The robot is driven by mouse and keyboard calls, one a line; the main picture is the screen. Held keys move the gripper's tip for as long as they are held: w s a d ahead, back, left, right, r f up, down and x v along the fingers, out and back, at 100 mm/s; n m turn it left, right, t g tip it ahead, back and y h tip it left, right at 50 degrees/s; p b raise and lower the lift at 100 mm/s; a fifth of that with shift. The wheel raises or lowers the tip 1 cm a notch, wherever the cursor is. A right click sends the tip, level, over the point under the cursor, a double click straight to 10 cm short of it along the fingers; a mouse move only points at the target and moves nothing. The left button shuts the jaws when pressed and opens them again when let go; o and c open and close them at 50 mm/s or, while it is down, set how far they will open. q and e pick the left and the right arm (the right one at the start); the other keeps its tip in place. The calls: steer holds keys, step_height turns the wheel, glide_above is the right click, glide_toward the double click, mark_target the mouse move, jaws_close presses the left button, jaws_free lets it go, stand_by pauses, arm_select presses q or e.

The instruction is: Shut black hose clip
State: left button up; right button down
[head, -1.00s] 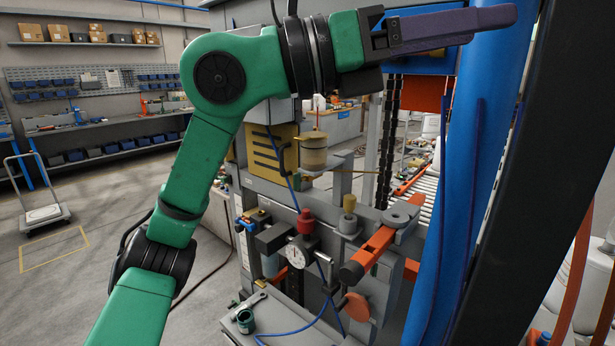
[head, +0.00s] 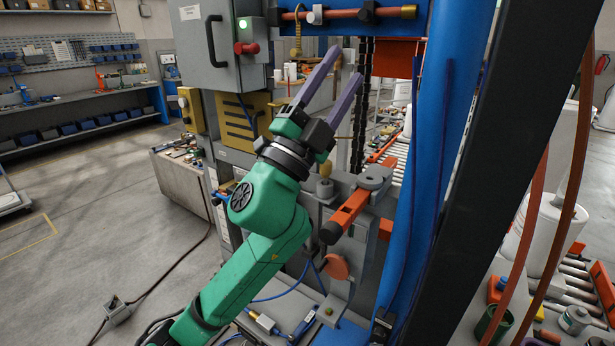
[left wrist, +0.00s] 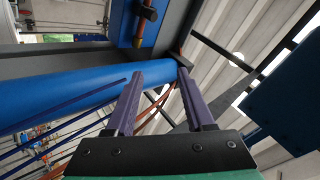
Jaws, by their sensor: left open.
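A black clip (head: 368,12) sits around a copper-orange hose at the top of the head view. In the left wrist view a black fitting (left wrist: 147,12) on an orange tube, apparently the same clip, shows at the top edge. It is too small to tell whether it is open or shut. My left gripper (head: 346,64) points up and to the right below the hose, apart from the clip. Its purple fingers are spread and empty; they also show in the left wrist view (left wrist: 161,75). My right gripper is not in view.
A pale clip (head: 316,15) is on the same hose (head: 340,14). A grey cabinet (head: 222,45) with a green light stands left of it. A thick blue post (head: 432,150) is close on the right. An orange lever (head: 355,203) lies below the gripper.

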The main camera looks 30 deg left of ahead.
arm_select(q)
steer(key=w+a+f+n+g+y, duration=0.2)
steer(key=f+n+y, duration=0.3)
steer(key=f, duration=0.5)
steer(key=w+a+f+n+g+y, duration=0.3)
steer(key=a+f+n+y, duration=0.2)
steer(key=f, duration=0.5)
steer(key=shift+a+f+n+g+y, duration=0.15)
steer(key=shift+f+n+g+y, duration=0.15)
steer(key=shift+n, duration=0.3)
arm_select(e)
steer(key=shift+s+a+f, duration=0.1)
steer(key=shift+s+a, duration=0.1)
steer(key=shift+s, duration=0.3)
